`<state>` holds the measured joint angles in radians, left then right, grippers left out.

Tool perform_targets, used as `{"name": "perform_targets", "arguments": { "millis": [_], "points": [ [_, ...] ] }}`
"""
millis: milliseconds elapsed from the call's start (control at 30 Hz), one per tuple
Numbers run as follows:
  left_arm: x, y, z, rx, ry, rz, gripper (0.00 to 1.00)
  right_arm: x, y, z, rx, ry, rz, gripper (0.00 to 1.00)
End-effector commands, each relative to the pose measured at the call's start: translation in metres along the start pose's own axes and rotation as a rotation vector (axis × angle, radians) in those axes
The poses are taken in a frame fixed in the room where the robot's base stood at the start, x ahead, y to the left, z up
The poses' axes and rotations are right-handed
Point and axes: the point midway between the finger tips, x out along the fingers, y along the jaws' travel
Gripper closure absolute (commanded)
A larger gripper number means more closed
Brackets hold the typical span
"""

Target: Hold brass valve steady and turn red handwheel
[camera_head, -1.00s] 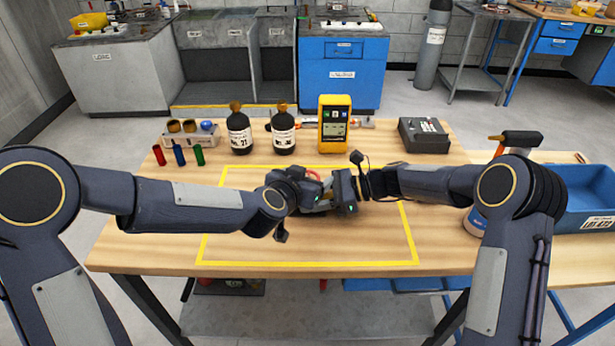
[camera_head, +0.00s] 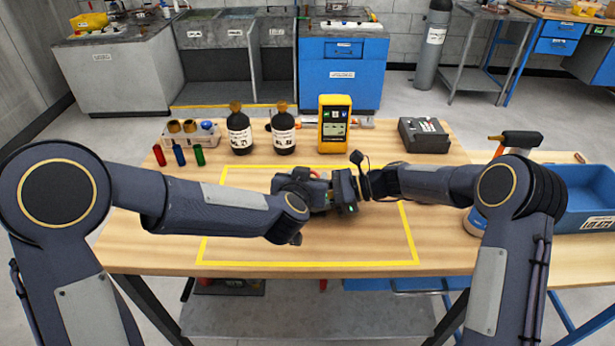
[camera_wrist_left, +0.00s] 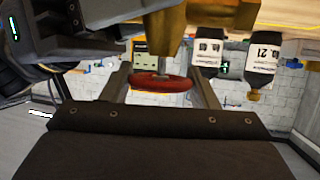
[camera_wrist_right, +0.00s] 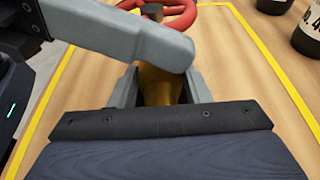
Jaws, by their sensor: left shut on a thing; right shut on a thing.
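The brass valve (camera_wrist_right: 158,86) sits between the fingers of my right gripper (camera_wrist_right: 163,85), which is shut on it. The red handwheel (camera_wrist_left: 161,83) lies between the fingers of my left gripper (camera_wrist_left: 162,82), which is shut on it. Its red rim also shows at the top of the right wrist view (camera_wrist_right: 182,14). In the head view both grippers meet over the taped area, my left gripper (camera_head: 322,190) beside my right gripper (camera_head: 350,190). They hide most of the valve there.
Yellow tape (camera_head: 310,264) outlines a rectangle on the wooden table (camera_head: 150,235). Dark bottles (camera_head: 240,132), a yellow meter (camera_head: 333,124) and a dark box (camera_head: 424,135) stand behind it. A blue bin (camera_head: 585,192) is at right. The front of the taped area is clear.

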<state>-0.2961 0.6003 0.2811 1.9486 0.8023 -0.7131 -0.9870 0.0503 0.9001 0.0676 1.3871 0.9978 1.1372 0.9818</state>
Motion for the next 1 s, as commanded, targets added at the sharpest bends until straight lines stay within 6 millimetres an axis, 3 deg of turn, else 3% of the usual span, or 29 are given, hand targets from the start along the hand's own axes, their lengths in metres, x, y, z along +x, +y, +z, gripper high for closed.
{"name": "perform_targets", "arguments": {
  "millis": [1000],
  "points": [
    [0.0001, -0.001, -0.0001, -0.34, 0.003, -0.819, 0.69, 0.0007, 0.001, 0.0, 0.001, -0.001, 0.003, 0.7]
  ]
}}
